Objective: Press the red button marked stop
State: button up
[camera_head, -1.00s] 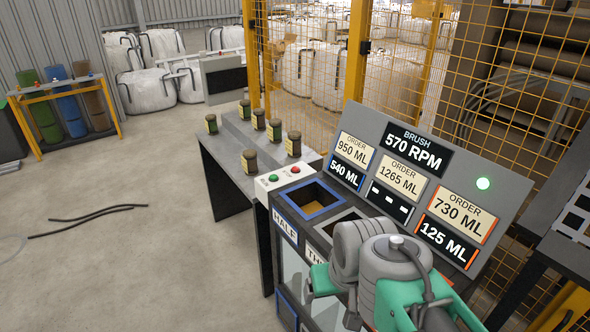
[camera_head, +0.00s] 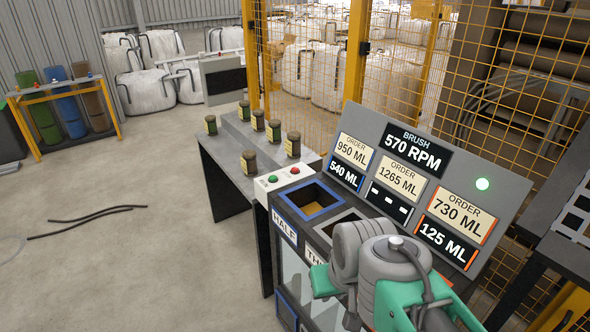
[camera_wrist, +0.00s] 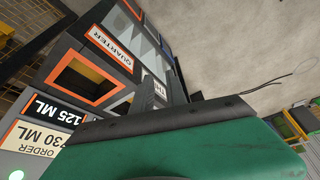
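The red button (camera_head: 294,170) is a small round cap on a white control box (camera_head: 283,179), left of the display panel in the head view. A green button (camera_head: 272,178) sits beside it on the left. Any lettering by the buttons is too small to read. My arm, with grey and teal parts, stands over the right of the bin unit, apart from the red button. My gripper's teal body (camera_wrist: 190,145) fills the bottom of the wrist view. The buttons are not seen in the wrist view.
A bin unit with a blue-rimmed opening (camera_head: 311,199) and an orange-rimmed one (camera_wrist: 85,78) lies beside the control box. The tilted display panel (camera_head: 387,128) stands behind. Several jars stand on the grey table (camera_head: 229,148). Yellow mesh fencing (camera_head: 305,60) is behind; left floor is open.

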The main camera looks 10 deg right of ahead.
grip_shut()
dwell(0.7)
